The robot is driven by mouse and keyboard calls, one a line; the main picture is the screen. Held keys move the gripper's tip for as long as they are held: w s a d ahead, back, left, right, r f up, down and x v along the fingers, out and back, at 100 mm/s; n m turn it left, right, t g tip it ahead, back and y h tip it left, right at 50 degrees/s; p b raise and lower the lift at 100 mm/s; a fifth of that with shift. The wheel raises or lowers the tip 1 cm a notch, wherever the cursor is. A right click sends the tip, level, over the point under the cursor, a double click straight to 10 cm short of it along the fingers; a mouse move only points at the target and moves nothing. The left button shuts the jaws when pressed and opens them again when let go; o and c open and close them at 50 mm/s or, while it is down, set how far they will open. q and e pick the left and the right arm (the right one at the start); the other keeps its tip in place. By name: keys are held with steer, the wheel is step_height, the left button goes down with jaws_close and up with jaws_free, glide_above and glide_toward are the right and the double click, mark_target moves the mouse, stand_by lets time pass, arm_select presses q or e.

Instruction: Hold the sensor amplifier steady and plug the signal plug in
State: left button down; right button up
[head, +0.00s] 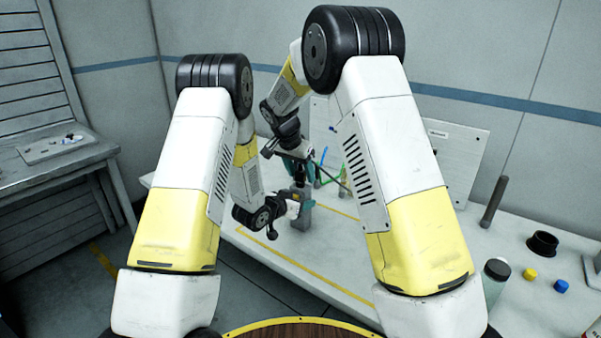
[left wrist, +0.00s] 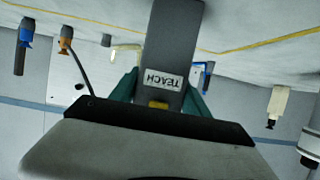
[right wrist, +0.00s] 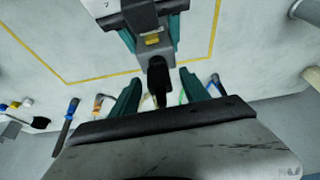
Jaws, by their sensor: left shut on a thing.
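The sensor amplifier (left wrist: 175,40) is a grey block with a TEACH label, upside down in the left wrist view. My left gripper (head: 291,201) is shut on it, teal fingers on both sides, over the bench. The signal plug (right wrist: 157,72) looks like the black piece at the block's near end in the right wrist view. Whether it is fully seated I cannot tell. My right gripper (right wrist: 160,76) has its teal fingers apart on either side of the plug, with gaps visible. In the head view it is just above the left gripper, partly hidden.
The white bench (head: 330,268) carries a yellow line. Behind the arms stand a pale board (head: 460,150) and coloured cables.

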steer(key=shift+r, duration=0.1)
steer(key=v, duration=1.1)
steer(key=shift+s+r, duration=0.15)
steer(key=shift+r, duration=0.2)
steer(key=shift+a, duration=0.1)
arm_select(q)
steer(key=shift+c, duration=2.2)
jaws_free()
